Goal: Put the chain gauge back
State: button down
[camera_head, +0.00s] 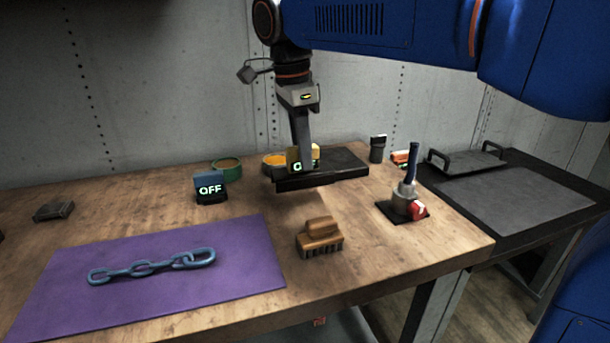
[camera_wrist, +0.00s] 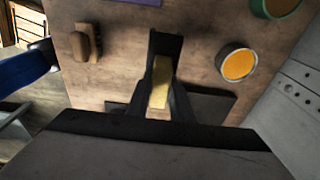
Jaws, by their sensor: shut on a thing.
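My gripper (camera_head: 302,166) is shut on a yellow block with a lit green character on its dark front, which I take for the chain gauge (camera_head: 314,153). A finger hides part of it. In the wrist view the yellow block (camera_wrist: 160,84) shows between the dark fingers. It is over a flat black plate (camera_head: 345,164); I cannot tell whether it touches the plate. A blue-grey chain (camera_head: 140,269) lies on a purple mat (camera_head: 235,286) at the front left.
A blue block reading OFF (camera_head: 210,188), a green-rimmed bowl (camera_head: 226,168) and an orange-filled bowl (camera_head: 271,160) stand nearby. A wooden brush (camera_head: 320,236) and a blue-handled tool (camera_head: 410,180) are to the front and right. Bare tabletop surrounds the brush.

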aim_at(303, 174)
jog(key=shift+f, duration=2.4)
jog(key=shift+f, duration=0.1)
jog(key=c, duration=1.6)
grip_release()
jog(key=shift+o, duration=0.2)
jog(key=r, duration=0.4)
jog(key=a+r, duration=0.1)
jog(key=r, duration=0.7)
jog(key=shift+s+a, duration=0.25)
